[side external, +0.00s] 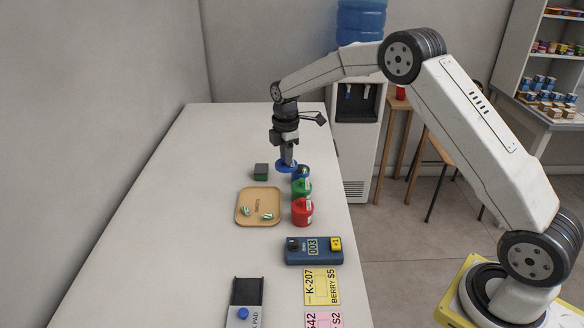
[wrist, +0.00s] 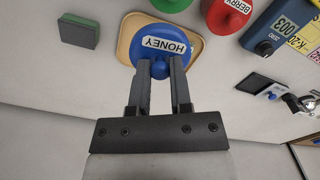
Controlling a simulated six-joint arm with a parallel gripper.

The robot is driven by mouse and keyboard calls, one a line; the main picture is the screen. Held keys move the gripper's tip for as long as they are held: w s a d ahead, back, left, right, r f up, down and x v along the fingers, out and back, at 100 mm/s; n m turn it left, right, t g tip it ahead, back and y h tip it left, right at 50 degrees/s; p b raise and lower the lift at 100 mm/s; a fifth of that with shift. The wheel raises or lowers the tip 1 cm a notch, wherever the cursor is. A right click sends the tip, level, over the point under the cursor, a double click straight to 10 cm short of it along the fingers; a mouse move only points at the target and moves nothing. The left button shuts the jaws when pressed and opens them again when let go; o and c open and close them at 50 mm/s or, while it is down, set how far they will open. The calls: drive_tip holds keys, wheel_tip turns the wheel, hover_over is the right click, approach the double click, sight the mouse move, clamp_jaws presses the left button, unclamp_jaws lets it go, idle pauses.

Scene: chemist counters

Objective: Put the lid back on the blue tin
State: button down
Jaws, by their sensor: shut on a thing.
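My gripper (side external: 287,161) is shut on the blue lid (side external: 283,168) and holds it level above the counter. The lid also shows in the wrist view (wrist: 160,62), labelled HONEY, with my fingertips at its near side. The blue tin (side external: 303,174) stands on the counter in the side view, just right of and below the lid, partly hidden behind it. The lid looks apart from the tin, but the exact gap is hard to tell. The tin's opening cannot be made out, and the tin does not show in the wrist view.
A green tin (side external: 302,189) and a red tin (side external: 302,213) stand in line with the blue tin. A tan tray (side external: 241,219) with wrapped sweets and a dark green-edged block (side external: 261,171) lie left. A blue scale (side external: 325,256) is nearer. The counter's far left is clear.

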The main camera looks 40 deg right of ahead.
drive_tip(key=w+d+m, duration=0.1)
drive_tip(key=w+d, duration=0.2)
drive_tip(key=d, duration=0.6)
drive_tip(key=shift+f, duration=0.45)
drive_tip(key=shift+d+f, duration=0.1)
drive_tip(key=shift+f, duration=0.05)
drive_tip(key=shift+f, duration=3)
drive_tip(key=shift+f, duration=0.2)
unclamp_jaws()
drive_tip(key=shift+r, duration=0.1)
wheel_tip(320, 180, up, 7)
idle(1.7)
